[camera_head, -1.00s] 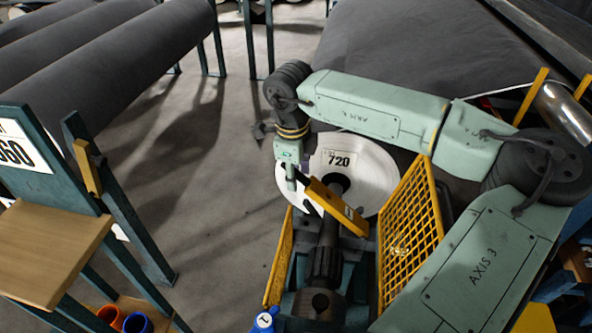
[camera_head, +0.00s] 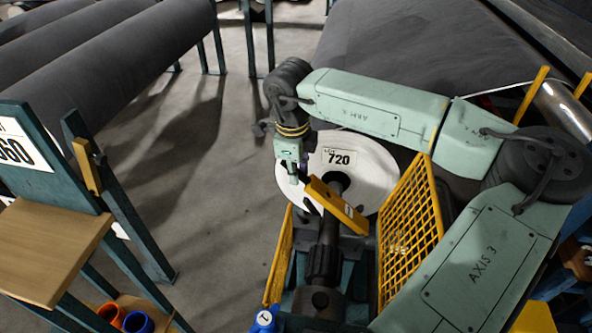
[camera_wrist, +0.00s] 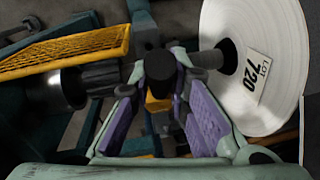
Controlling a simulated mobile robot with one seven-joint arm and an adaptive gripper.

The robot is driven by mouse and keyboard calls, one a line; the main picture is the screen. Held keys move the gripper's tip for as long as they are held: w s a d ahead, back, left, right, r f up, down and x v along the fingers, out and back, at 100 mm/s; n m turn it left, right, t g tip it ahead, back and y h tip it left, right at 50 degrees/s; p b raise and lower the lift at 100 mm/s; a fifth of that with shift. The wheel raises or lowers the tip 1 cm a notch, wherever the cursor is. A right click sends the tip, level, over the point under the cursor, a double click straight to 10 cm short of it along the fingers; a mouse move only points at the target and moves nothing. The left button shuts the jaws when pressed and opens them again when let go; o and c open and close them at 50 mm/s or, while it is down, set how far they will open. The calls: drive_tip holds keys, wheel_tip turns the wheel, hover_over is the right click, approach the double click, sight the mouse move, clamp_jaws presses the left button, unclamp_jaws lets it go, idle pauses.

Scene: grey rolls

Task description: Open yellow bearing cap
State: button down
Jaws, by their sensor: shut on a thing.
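The yellow bearing cap (camera_head: 338,205) is a yellow bar lying across the dark shaft (camera_head: 328,240), in front of the white roll disc (camera_head: 375,170) labelled 720. My gripper (camera_head: 306,194) is at the cap's left end in the head view. In the wrist view my gripper (camera_wrist: 159,82) has its purple-padded fingers closed around a dark round knob (camera_wrist: 160,66). A yellow part of the cap (camera_wrist: 155,103) shows between and below the fingers. The cap looks seated over the shaft; the contact beneath it is hidden.
A yellow mesh guard (camera_head: 408,215) stands right of the shaft, with a narrower yellow guard (camera_head: 279,257) to the left. A wooden-topped stand (camera_head: 50,250) is at the left. Grey rolls (camera_head: 120,60) lie behind. The floor between is clear.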

idle(0.4)
drive_tip(key=s+d+r+y+b, duration=0.1)
drive_tip(key=d+r+y, duration=0.2)
drive_tip(key=d, duration=0.2)
drive_tip(key=s+d+r+t+y+b, duration=0.1)
drive_tip(key=d+r+y, duration=0.2)
drive_tip(key=d, duration=0.3)
drive_tip(key=shift+s+r, duration=0.15)
drive_tip(key=shift+r, duration=0.15)
drive_tip(key=shift+d, duration=0.15)
drive_tip(key=c, duration=1.5)
unclamp_jaws()
drive_tip(key=shift+c, duration=0.2)
drive_tip(key=shift+r, duration=0.1)
drive_tip(key=v, duration=1.2)
drive_tip(key=shift+s, duration=0.1)
drive_tip(key=shift+c, duration=0.2)
